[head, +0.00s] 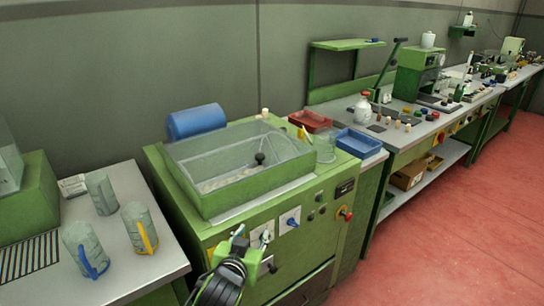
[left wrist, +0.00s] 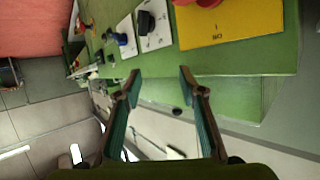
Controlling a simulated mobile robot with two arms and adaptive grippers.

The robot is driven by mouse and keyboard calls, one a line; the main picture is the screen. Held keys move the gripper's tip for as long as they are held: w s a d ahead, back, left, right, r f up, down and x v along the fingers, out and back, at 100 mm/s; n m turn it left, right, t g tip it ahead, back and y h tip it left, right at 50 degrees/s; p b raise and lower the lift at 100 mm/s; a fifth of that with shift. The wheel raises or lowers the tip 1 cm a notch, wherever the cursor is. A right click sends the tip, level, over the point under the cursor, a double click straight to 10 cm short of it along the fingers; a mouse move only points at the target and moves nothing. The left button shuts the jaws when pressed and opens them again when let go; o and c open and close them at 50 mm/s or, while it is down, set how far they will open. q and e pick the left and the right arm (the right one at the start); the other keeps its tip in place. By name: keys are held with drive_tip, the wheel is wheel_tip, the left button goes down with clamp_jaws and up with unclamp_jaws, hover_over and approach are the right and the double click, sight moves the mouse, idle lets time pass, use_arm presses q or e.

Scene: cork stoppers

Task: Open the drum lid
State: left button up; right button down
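The drum lid (head: 240,150) is a clear cover on top of the green machine (head: 175,215), and it looks closed. A black ball knob (head: 259,158) shows at the lid. My left gripper (head: 252,240) is in front of the machine's front panel, below the lid and apart from it. In the left wrist view the left gripper (left wrist: 160,80) has its two fingers spread with nothing between them, facing the green panel. My right gripper is not in view.
The front panel carries a blue knob (head: 291,221) and a red knob (head: 346,213). A blue roll (head: 196,121) lies behind the lid. A blue tray (head: 358,143) and a clear beaker (head: 325,147) stand right of it. Mugs (head: 140,228) stand on the left table.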

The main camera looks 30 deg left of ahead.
sight(259, 159)
use_arm(q)
drive_tip(key=w+a+r+n+t+y, duration=0.1)
drive_tip(key=w+a+r+t, duration=0.15)
drive_tip(key=r, duration=0.35)
drive_tip(key=w+a+r+t+y, duration=0.1)
drive_tip(key=w+r, duration=0.2)
drive_tip(key=r, duration=0.3)
drive_tip(key=x, duration=0.4)
drive_tip(key=p+x, duration=0.1)
drive_tip(key=x, duration=0.3)
drive_tip(key=p+x, duration=0.1)
drive_tip(key=x, duration=0.3)
drive_tip(key=shift+a+r, duration=0.1)
drive_tip(key=shift+r, duration=0.25)
drive_tip(key=shift+x, duration=0.8)
clamp_jaws()
